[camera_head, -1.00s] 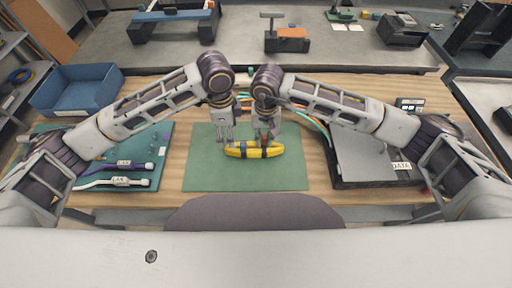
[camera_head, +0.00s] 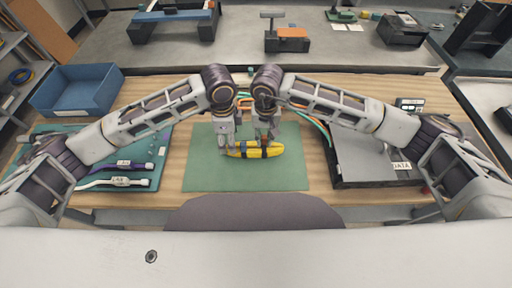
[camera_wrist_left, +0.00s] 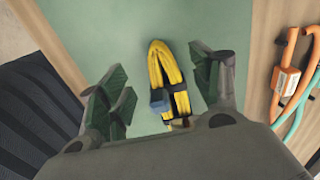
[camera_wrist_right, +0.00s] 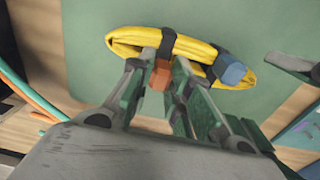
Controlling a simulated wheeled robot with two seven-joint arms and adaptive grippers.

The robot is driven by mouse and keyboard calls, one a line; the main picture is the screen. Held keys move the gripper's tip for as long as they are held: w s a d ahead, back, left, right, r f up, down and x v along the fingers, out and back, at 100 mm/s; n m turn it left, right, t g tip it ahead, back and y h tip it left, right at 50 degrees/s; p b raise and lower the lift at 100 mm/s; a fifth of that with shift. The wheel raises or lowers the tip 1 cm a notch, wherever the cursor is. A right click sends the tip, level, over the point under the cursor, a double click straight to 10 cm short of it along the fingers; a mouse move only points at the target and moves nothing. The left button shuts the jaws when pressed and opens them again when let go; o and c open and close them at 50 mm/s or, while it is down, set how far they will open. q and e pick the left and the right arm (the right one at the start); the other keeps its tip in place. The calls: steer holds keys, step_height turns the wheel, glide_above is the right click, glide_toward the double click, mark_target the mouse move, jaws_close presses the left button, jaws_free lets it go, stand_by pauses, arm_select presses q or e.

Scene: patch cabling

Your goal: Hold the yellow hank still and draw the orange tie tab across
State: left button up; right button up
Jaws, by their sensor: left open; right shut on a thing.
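The yellow hank (camera_head: 271,151) lies on the green mat, with dark bands around it and a blue piece (camera_wrist_right: 230,68) toward one end. It also shows in the left wrist view (camera_wrist_left: 156,72). My left gripper (camera_wrist_left: 163,85) is open, with its fingers apart on either side of the hank near the blue piece; whether they touch it I cannot tell. My right gripper (camera_wrist_right: 160,72) is shut on the orange tie tab (camera_wrist_right: 160,76) beside the hank's middle band. In the head view the fingers hide the tab.
The green mat (camera_head: 205,172) is clear around the hank. Labelled cables (camera_head: 115,182) lie on a teal board at left, near a blue bin (camera_head: 78,90). A dark grey box (camera_head: 365,155) stands at right, with orange and teal cables between it and the mat.

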arm_select(q)
steer(key=shift+f, duration=2.85)
steer(key=c, duration=1)
steer(key=shift+o, duration=0.2)
